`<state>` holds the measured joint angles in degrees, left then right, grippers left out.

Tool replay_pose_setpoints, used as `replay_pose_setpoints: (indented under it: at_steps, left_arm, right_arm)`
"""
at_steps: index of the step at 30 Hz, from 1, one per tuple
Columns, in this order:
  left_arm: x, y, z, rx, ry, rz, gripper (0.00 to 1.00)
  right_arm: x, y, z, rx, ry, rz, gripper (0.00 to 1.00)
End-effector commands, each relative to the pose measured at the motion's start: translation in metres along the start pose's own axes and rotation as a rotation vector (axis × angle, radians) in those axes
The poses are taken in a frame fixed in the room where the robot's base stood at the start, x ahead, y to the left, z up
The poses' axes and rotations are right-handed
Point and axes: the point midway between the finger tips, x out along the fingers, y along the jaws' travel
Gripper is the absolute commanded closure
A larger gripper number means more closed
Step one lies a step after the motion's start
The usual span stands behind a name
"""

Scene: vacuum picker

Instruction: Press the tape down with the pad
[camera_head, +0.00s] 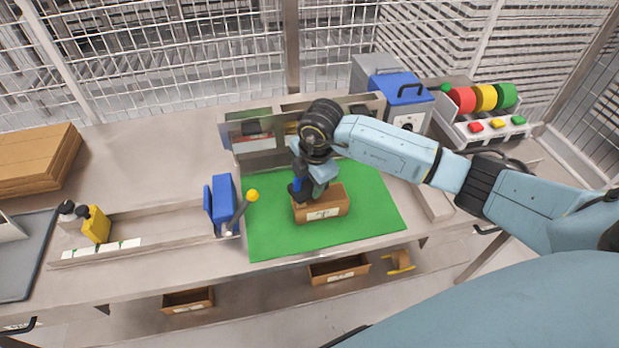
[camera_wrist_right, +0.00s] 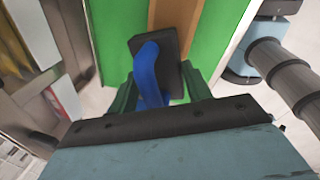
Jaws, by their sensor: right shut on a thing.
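My right gripper (camera_head: 305,178) is shut on the blue handle of a dark pad; the blue handle (camera_wrist_right: 148,72) and pad (camera_wrist_right: 170,62) show between the fingers in the right wrist view. In the head view the pad is at the left top edge of a brown cardboard box (camera_head: 328,208) with a white label on its front. I cannot tell whether pad and box touch. The box stands on a green mat (camera_head: 370,215); its brown surface also shows in the wrist view (camera_wrist_right: 178,13). The gripper hides part of the box top, and I cannot make out the tape. My left gripper is not in view.
A blue device (camera_head: 221,200) and a yellow-knobbed lever (camera_head: 252,196) stand left of the mat. A grey-blue machine (camera_head: 402,98) and red, yellow and green reels (camera_head: 485,97) stand at the back right. A low rack (camera_head: 262,150) borders the mat's back.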

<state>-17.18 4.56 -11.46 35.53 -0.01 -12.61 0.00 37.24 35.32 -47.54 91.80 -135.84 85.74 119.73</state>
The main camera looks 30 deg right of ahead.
Motion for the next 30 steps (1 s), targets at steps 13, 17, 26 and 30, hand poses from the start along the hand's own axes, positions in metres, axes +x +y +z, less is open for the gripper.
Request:
replay_pose_setpoints:
  at_steps: [13, 17, 26, 30]
  left_arm:
    - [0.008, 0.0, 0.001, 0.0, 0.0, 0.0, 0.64]
    - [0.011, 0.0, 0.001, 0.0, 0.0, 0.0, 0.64]
    - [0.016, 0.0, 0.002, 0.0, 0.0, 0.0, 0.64]
    - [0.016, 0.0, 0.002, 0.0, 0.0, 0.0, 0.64]
  right_arm:
    - [0.01, -0.002, 0.0, 0.0, 0.0, 0.001, 0.7]
    - [0.014, -0.002, 0.0, 0.0, 0.0, 0.001, 0.7]
    - [0.021, -0.004, 0.0, 0.0, 0.0, 0.002, 0.7]
    - [0.021, -0.004, 0.0, 0.0, 0.0, 0.002, 0.7]
